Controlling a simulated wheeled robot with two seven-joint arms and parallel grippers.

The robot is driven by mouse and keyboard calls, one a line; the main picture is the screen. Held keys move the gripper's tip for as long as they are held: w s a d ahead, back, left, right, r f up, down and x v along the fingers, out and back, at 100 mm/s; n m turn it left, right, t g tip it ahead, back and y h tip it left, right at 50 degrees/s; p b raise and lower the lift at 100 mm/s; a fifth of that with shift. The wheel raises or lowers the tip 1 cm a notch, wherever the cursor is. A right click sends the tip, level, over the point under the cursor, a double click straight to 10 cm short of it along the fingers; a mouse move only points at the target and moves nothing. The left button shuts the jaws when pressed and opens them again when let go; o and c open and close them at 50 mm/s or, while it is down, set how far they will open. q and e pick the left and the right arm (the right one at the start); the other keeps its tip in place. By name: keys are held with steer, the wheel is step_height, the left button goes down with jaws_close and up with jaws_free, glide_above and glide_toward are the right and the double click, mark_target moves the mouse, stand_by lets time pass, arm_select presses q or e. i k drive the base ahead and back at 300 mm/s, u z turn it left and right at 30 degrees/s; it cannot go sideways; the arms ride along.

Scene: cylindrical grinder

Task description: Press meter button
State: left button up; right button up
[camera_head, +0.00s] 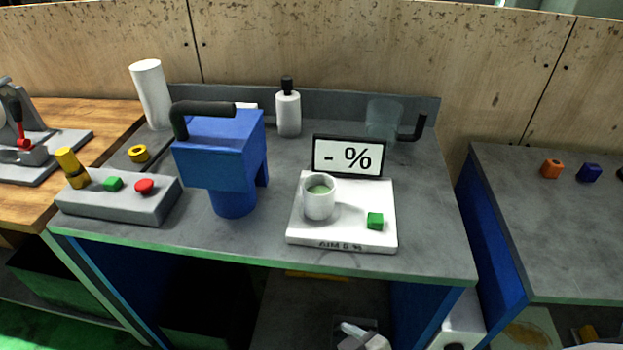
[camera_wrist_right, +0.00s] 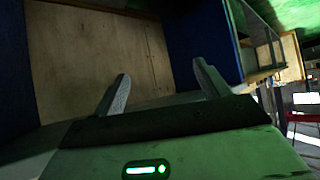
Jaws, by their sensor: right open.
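The green meter button (camera_head: 375,220) sits at the front right of the base. A white cup (camera_head: 319,203) with greenish contents stands on the base, left of the button. My right gripper (camera_wrist_right: 160,88) shows only in the right wrist view; its two fingers are apart with nothing between them. It is away from the meter, facing a wooden panel. My left gripper is not in view.
A blue machine (camera_head: 221,165) with a black handle stands left of the meter. A grey control box (camera_head: 120,199) carries green and red buttons and a yellow knob. A white bottle (camera_head: 288,112) and a clear jug (camera_head: 383,120) stand behind. The bench right of the meter is clear.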

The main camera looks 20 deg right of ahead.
mark_target(375, 221)
steer(key=z, duration=0.4)
steer(key=k, duration=0.4)
steer(key=z, duration=0.65)
steer(key=i, duration=0.5)
